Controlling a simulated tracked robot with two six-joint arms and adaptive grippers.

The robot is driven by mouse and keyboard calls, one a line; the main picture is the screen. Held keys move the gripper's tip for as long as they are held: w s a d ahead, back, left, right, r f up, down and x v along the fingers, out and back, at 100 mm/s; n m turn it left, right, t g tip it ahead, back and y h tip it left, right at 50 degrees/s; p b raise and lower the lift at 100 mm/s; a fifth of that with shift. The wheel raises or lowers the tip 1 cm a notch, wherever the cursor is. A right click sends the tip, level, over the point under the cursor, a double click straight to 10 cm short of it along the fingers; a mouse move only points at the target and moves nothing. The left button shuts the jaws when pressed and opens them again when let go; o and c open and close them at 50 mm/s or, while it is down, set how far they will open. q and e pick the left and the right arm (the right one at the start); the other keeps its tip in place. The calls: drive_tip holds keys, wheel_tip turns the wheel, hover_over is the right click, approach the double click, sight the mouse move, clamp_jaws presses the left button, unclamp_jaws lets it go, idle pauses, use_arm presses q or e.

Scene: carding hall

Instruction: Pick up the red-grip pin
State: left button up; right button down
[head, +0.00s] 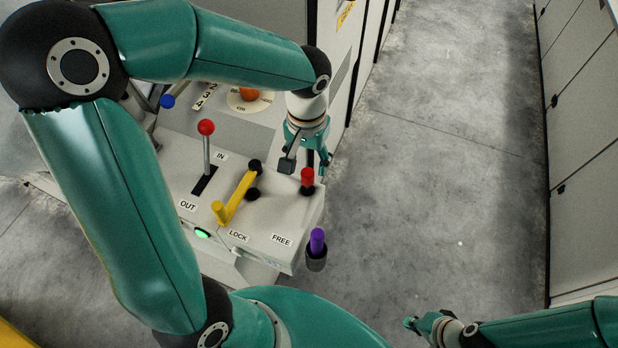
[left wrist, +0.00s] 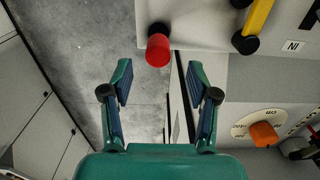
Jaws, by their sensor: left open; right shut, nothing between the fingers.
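The red-grip pin (head: 307,177) stands upright in a dark collar at the right end of the pale machine panel, above the FREE label. It also shows in the left wrist view (left wrist: 158,50), at the top, ahead of the gap between my fingers. My left gripper (head: 307,163) is just behind the pin in the head view. In the left wrist view it is open and empty (left wrist: 160,78), with a finger on either side of the pin's line. My right gripper (head: 409,323) is shut and empty at the bottom, away from the panel.
A yellow lever (head: 238,197) and a red-knobbed lever (head: 206,146) stand left of the red-grip pin. An orange knob (head: 249,94) is behind. The aisle floor (head: 440,190) is clear.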

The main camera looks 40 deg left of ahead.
sight(308, 172)
use_arm(q)
drive_tip(key=shift+s+d+f+p, duration=0.1)
drive_tip(key=shift+f+p, duration=0.15)
drive_tip(key=shift+f, duration=1.45)
drive_tip(key=shift+s+d+f+p, duration=0.1)
drive_tip(key=shift+f+p, duration=0.1)
drive_tip(key=shift+f, duration=1.45)
drive_tip(key=shift+c, duration=0.4)
clamp_jaws()
